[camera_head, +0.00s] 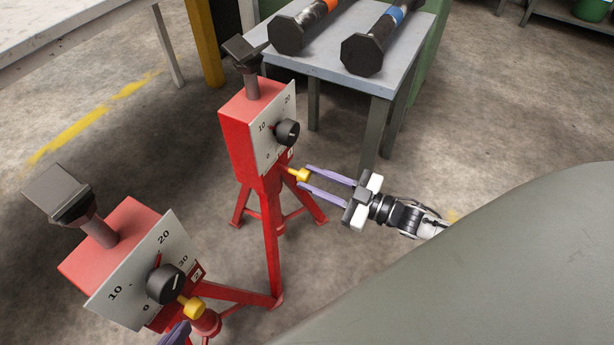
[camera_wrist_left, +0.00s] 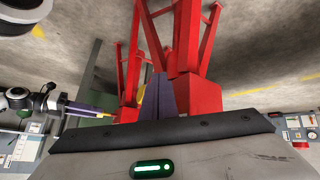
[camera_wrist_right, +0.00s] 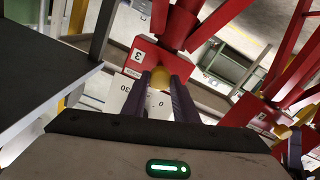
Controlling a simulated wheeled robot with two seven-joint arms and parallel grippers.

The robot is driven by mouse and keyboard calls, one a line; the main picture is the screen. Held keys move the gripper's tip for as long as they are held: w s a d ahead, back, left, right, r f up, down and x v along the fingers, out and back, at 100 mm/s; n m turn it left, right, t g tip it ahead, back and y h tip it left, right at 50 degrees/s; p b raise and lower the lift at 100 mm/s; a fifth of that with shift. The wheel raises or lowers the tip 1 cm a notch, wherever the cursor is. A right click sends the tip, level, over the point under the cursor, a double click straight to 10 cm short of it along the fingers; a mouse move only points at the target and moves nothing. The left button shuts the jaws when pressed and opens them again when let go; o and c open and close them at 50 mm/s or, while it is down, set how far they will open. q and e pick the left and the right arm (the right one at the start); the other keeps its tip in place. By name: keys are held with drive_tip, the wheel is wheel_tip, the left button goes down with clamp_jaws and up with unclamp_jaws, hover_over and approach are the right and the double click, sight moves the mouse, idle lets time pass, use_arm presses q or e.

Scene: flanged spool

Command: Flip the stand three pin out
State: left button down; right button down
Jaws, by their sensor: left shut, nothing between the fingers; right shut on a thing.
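Stand three (camera_head: 252,135) is a red post on splayed legs with a white dial plate and black knob, and its number 3 label shows in the right wrist view (camera_wrist_right: 138,55). Its yellow pin (camera_head: 302,175) sticks out below the knob. My right gripper (camera_head: 308,178) is shut on this pin, its purple fingers on either side; the pin also shows between the fingers in the right wrist view (camera_wrist_right: 160,77). My left gripper (camera_head: 178,332) is shut and empty at the bottom of the head view, its purple fingers close below the nearer stand's yellow pin.
The nearer red stand (camera_head: 125,235) has its own dial, black knob and yellow pin (camera_head: 193,307). A grey table (camera_head: 395,72) with dark dumbbell-like spools stands behind stand three. Bare concrete floor lies between the stands and the table.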

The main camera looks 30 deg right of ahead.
drive_tip(key=shift+s, duration=0.2)
drive_tip(key=c, duration=1.4)
unclamp_jaws()
drive_tip(key=shift+d, duration=0.15)
use_arm(q)
drive_tip(key=shift+s+a+f, duration=0.1)
drive_tip(key=shift+s+f, duration=0.15)
drive_tip(key=shift+f, duration=0.05)
use_arm(e)
drive_tip(key=shift+s, duration=0.15)
use_arm(q)
drive_tip(key=shift+s+a+r+n+t+y+p, duration=0.15)
drive_tip(key=shift+a+r+n+t+y+p, duration=0.15)
drive_tip(key=shift+a+r+n+t+p, duration=0.55)
use_arm(e)
drive_tip(key=v, duration=1)
use_arm(q)
drive_tip(key=shift+d+f+m+g, duration=0.25)
drive_tip(key=shift+m+g, duration=0.1)
drive_tip(key=shift+m, duration=0.1)
use_arm(e)
drive_tip(key=shift+d, duration=0.1)
